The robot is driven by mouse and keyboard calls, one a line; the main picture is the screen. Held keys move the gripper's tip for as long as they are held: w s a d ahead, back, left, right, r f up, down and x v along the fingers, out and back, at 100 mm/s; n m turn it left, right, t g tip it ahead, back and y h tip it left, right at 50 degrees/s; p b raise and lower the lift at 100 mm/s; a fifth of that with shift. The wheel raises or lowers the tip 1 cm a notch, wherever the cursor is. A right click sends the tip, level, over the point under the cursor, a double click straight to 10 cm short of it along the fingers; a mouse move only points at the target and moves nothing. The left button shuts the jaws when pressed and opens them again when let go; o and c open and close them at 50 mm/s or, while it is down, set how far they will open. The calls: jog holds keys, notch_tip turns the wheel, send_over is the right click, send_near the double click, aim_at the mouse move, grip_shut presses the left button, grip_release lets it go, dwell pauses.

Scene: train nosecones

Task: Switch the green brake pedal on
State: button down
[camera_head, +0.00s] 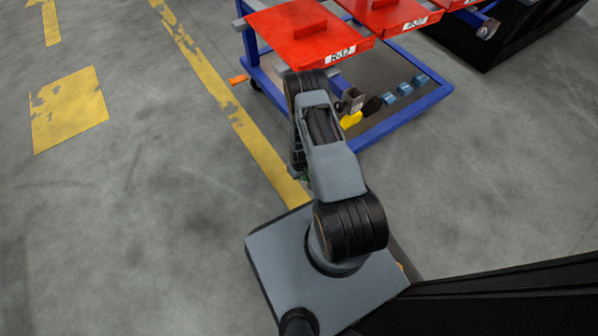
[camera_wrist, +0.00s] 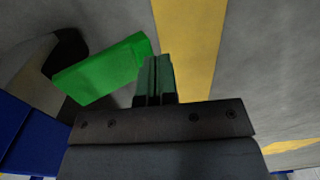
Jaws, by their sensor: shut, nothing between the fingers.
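The green brake pedal (camera_wrist: 100,70) is a bright green block in the wrist view, left of my fingers. Its right end lies right beside my gripper (camera_wrist: 153,72); I cannot tell whether they touch. My gripper is shut, with its fingers together and nothing between them. In the head view my arm hides the gripper and most or all of the pedal's place under the cart. I cannot make out from these views whether the pedal is up or pressed.
A blue-framed cart (camera_head: 405,117) carries red panels (camera_head: 308,35). A yellow pedal (camera_head: 350,119) and blue pedals (camera_head: 404,88) sit low on its frame. A black wheel (camera_wrist: 66,50) is left of the pedal in the wrist view.

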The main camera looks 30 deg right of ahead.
jog(key=shift+d+f+b, duration=0.2)
jog(key=shift+f+b, duration=0.25)
jog(key=shift+f, duration=0.35)
jog(key=a+r+p, duration=0.6)
jog(key=r+p, duration=0.1)
jog(key=r, duration=0.5)
jog(key=shift+s+a+r, duration=0.35)
jog(key=shift+s+a, duration=0.05)
